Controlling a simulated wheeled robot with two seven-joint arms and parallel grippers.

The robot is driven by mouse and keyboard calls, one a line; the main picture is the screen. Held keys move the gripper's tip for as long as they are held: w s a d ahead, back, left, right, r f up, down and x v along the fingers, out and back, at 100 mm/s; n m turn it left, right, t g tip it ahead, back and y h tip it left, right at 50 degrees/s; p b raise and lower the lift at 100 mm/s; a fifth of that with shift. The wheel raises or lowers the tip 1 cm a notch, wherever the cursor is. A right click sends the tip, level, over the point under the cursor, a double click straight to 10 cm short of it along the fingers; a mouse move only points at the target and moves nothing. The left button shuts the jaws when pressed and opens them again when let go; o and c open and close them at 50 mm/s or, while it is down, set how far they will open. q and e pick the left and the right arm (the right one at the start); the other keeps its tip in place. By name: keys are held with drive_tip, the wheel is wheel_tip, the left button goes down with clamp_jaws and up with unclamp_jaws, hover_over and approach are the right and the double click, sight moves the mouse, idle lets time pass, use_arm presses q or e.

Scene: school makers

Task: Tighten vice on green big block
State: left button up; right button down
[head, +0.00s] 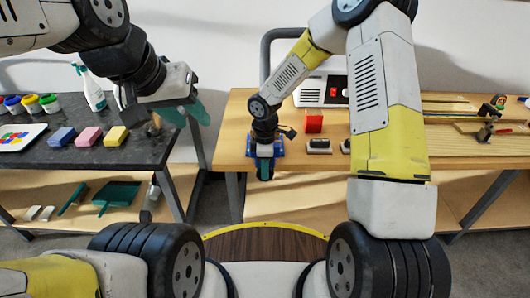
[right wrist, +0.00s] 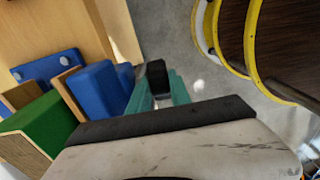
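The blue vice (head: 279,149) sits at the front left edge of the wooden workbench. In the right wrist view its blue body (right wrist: 95,88) and wooden jaw faces show at left. The green big block (right wrist: 42,122) is beside a wooden jaw; whether both jaws touch it is hidden. My right gripper (head: 265,171) is at the vice's front. Its teal fingers (right wrist: 166,92) are around or beside a black handle end (right wrist: 157,74); I cannot tell whether they grip it. My left gripper (head: 186,112) hangs empty by the dark table, teal fingers apart.
A red block (head: 314,121) and dark erasers (head: 319,146) stand on the wooden bench (head: 232,140) right of the vice. The dark table (head: 85,154) at left holds sponges, paint pots and a spray bottle (head: 93,92). A gap separates the tables.

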drive_tip(key=shift+d, duration=0.1)
drive_tip(key=y, duration=0.3)
drive_tip(key=shift+d, duration=0.3)
drive_tip(key=shift+d+f+y, duration=0.1)
drive_tip(key=shift+d+y, duration=0.05)
drive_tip(key=shift+y, duration=0.8)
drive_tip(key=shift+d+f+y, duration=0.1)
drive_tip(key=shift+y, duration=0.85)
drive_tip(key=c, duration=1.5)
unclamp_jaws()
drive_tip(key=shift+o, duration=0.2)
drive_tip(key=v, duration=0.7)
drive_tip(key=shift+d+r, duration=0.25)
drive_tip(key=shift+d, duration=0.1)
